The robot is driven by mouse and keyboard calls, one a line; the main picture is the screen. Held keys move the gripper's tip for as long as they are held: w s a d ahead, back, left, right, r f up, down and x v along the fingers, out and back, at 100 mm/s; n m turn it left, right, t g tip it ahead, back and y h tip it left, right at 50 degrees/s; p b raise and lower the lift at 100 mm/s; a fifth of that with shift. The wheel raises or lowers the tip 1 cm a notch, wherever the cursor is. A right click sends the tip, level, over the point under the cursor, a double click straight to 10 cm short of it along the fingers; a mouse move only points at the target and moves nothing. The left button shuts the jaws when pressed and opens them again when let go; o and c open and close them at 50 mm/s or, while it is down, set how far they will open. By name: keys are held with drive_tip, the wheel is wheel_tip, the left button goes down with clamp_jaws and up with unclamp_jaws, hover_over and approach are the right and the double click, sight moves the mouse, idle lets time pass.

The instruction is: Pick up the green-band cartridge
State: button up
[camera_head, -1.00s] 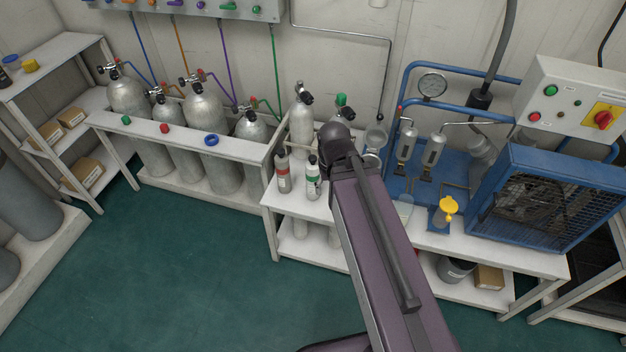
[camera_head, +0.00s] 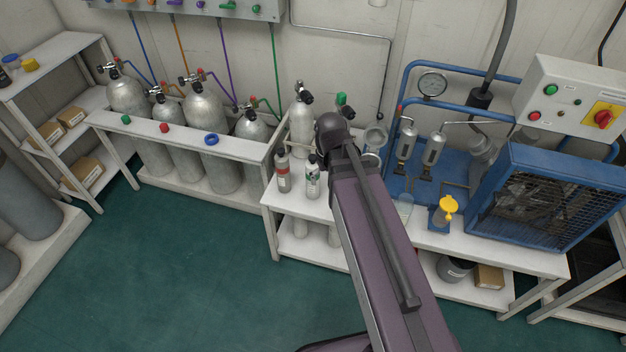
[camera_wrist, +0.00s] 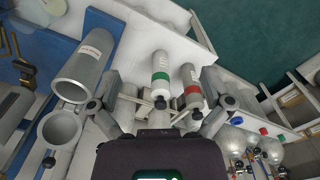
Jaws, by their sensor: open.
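The green-band cartridge (camera_head: 312,180) is a pale cylinder with a dark top, upright on the white bench. In the wrist view the green-band cartridge (camera_wrist: 161,72) lies between my two spread fingers, with a gap on each side. My gripper (camera_wrist: 161,82) is open and empty. In the head view my arm hides most of it. The red-band cartridge (camera_head: 283,172) stands just left of the green one. In the wrist view the red-band cartridge (camera_wrist: 191,84) is right of it, near my right finger.
Large grey cylinders (camera_wrist: 82,66) stand close to my left finger in the wrist view. Tall tanks (camera_head: 302,128) stand behind the cartridges. A blue compressor frame (camera_head: 545,200) is at the right. The bench front edge (camera_head: 300,208) is close to the cartridges.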

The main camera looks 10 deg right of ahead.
sight(313, 163)
drive_tip(key=w+n, duration=0.3)
drive_tip(key=w, duration=1.6)
drive_tip(key=shift+w+f+n, duration=0.3)
drive_tip(key=shift+w, duration=0.1)
drive_tip(key=shift+a+f+b, duration=0.1)
drive_tip(key=shift+b, duration=0.25)
wheel_tip(313, 163, down, 8)
drive_tip(key=b, duration=0.8)
drive_tip(key=shift+f, duration=0.2)
drive_tip(key=shift+w+f+b, duration=0.2)
drive_tip(key=shift+f+b, duration=2.4)
drive_tip(key=shift+b, duration=0.2)
